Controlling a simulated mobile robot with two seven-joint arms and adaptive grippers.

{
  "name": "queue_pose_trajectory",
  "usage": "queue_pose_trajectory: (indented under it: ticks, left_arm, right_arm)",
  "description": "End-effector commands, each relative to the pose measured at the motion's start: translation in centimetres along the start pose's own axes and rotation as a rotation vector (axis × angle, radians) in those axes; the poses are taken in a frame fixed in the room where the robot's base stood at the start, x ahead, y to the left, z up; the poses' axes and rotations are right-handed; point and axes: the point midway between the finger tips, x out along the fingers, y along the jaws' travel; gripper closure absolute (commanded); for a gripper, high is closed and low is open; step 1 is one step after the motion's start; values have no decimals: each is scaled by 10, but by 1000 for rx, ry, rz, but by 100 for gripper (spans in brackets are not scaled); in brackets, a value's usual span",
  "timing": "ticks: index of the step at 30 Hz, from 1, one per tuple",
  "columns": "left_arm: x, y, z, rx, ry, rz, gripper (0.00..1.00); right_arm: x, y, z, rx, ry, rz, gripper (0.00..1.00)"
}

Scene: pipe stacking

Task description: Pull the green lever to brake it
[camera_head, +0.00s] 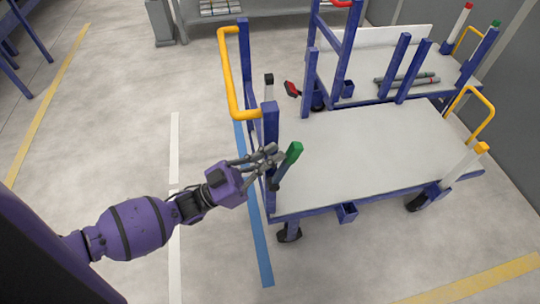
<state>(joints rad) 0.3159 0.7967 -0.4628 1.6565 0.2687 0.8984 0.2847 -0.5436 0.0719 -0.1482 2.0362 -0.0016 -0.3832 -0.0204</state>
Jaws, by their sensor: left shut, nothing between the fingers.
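The green lever (291,156) stands at the near left corner of the front cart (360,150), beside a blue corner post, with its green end tilted up to the right. My left gripper (276,156) is shut and empty, with its fingers just left of the lever. They look very close to it; I cannot tell whether they touch. The lever's lower part is dark and partly hidden by the fingers. My right gripper is not in view.
The front cart has a yellow handle (231,78) at left and a bare white deck. A second cart behind carries a few pipes (408,80). A red lever (292,89) sits between them. Open floor lies to the left.

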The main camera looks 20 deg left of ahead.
Motion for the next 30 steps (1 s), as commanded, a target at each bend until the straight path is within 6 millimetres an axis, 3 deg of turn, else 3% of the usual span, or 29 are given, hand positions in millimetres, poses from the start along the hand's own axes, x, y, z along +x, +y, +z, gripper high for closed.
queue_pose_trajectory:
  ticks: [23, 30]
  left_arm:
    - [25, 3, 5, 27, -150, 23, 100]
    - [50, 8, 18, 57, -327, 51, 100]
  right_arm:
    - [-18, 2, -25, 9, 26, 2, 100]
    - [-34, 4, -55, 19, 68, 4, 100]
